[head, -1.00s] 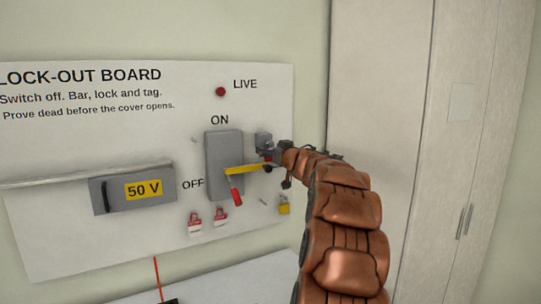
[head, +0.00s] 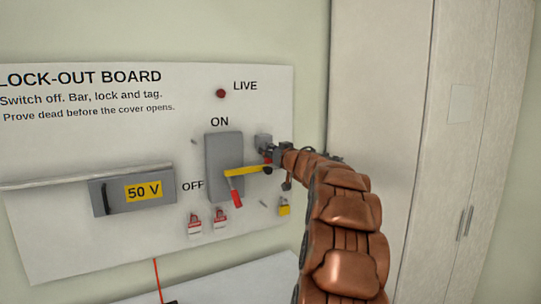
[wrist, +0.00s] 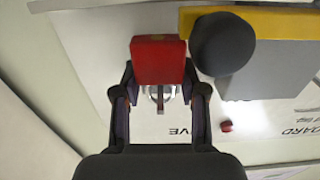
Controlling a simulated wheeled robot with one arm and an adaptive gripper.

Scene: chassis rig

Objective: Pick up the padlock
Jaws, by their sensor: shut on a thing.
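A red padlock (wrist: 158,60) with a metal shackle is between the fingers of my gripper (wrist: 160,98) in the wrist view. The fingers are shut on it. In the head view my gripper (head: 266,150) is just right of the grey switch box (head: 222,150), and only a small bit of red shows there. A yellow bar (head: 245,170) crosses the switch and ends in a black knob, which also shows close beside the padlock in the wrist view (wrist: 222,43). The red switch handle (head: 236,198) points down, near OFF.
Two red-and-white tags (head: 220,217) hang below the switch, and a small yellow item (head: 284,207) hangs to their right. A grey 50 V cover (head: 133,189) is at left. The LIVE lamp (head: 221,93) is above. A tall pale cabinet (head: 385,100) stands at right.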

